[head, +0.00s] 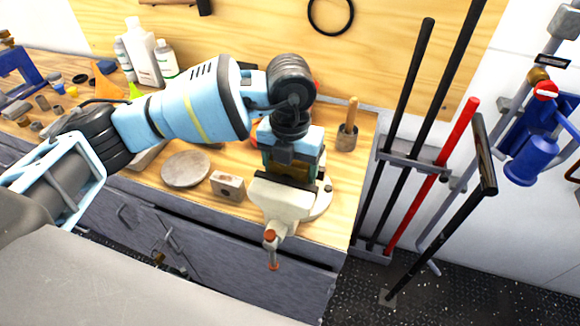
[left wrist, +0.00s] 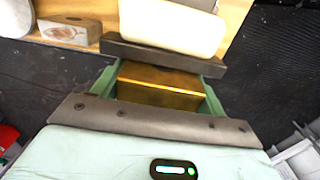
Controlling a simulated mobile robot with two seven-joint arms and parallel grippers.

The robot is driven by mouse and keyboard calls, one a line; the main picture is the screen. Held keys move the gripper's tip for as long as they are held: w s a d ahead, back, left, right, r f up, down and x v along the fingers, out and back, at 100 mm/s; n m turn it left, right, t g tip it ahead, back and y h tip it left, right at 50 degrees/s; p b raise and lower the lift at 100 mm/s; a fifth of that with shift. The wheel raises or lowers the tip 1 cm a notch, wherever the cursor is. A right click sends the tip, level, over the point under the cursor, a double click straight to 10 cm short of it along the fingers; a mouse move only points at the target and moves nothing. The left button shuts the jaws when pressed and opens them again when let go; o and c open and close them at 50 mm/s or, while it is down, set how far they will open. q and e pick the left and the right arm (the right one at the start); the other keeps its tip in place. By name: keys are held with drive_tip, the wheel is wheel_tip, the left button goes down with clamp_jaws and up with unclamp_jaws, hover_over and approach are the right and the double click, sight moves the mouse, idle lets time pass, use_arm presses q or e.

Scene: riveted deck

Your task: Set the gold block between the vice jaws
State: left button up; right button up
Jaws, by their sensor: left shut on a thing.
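The vice (head: 284,198) stands at the front right corner of the wooden bench, with a cream body and a red-tipped handle. My left gripper (head: 291,166) points down right over its jaws. In the left wrist view, the gold block (left wrist: 160,84) sits between the gripper's two green fingers, which are shut on it. A dark vice jaw plate (left wrist: 163,54) with cream vice body beyond it lies close along the block's far side. The other jaw is hidden behind my gripper. I cannot tell how deep the block is or whether it touches a jaw. My right gripper is not in view.
A wood-and-metal block (head: 228,186) and a round grey disc (head: 186,169) lie on the bench left of the vice. Long-handled tools (head: 433,175) stand beyond the bench's right edge.

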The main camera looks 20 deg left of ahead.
use_arm(q)
drive_tip(key=shift+f, duration=0.1)
drive_tip(key=o, duration=1.4)
wheel_tip(320, 180, up, 12)
drive_tip(key=shift+r, duration=0.15)
